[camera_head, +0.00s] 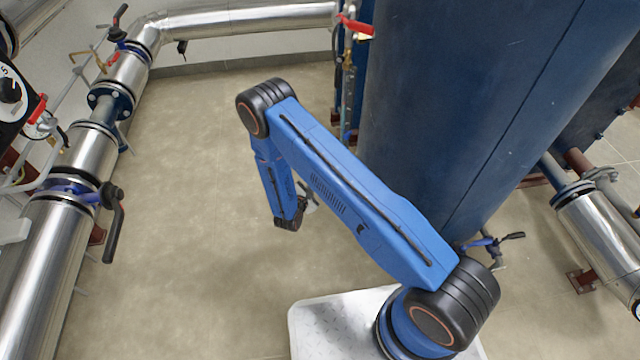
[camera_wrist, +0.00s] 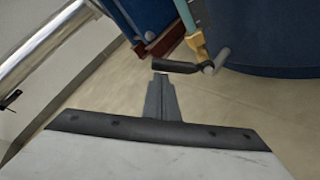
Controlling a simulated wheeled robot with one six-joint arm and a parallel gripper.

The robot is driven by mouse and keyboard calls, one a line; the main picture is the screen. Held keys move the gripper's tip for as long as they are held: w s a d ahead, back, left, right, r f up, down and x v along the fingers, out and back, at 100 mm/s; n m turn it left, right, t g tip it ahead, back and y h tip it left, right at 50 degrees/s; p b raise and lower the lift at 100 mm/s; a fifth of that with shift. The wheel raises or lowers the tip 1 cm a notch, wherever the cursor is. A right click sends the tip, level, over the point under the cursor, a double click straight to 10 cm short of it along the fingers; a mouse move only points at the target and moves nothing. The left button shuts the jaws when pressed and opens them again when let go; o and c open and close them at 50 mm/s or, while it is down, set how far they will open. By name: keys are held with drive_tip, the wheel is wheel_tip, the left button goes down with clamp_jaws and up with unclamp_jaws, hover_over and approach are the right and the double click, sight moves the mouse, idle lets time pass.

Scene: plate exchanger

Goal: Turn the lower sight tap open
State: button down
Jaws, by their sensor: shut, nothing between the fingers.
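The lower sight tap shows in the wrist view as a brass body (camera_wrist: 195,41) at the bottom of a thin upright sight column. Its dark lever (camera_wrist: 174,67) points left in the picture, crosswise to the column, and a grey rounded part (camera_wrist: 215,62) sits at its right end. My gripper (camera_wrist: 160,77) is shut and empty, its tips just below the lever's left end in the picture. I cannot tell whether they touch. In the head view my gripper (camera_head: 309,203) is partly hidden behind my arm, which also seems to hide the lower tap.
A red-handled tap (camera_head: 355,25) sits higher on the sight column, beside the big blue tank (camera_head: 440,110). Silver pipes (camera_head: 60,260) with black-levered valves run along the left. Open floor (camera_head: 190,160) lies between them and my arm.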

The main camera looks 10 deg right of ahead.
drive_tip(key=s+d+r+m+t, duration=0.2)
drive_tip(key=s+d+r+m, duration=0.1)
drive_tip(key=r+m, duration=0.1)
drive_tip(key=shift+s+d+m, duration=0.2)
drive_tip(key=shift+d+m, duration=0.1)
drive_tip(key=shift+m, duration=0.1)
idle(0.4)
drive_tip(key=shift+s+d, duration=0.2)
idle(0.4)
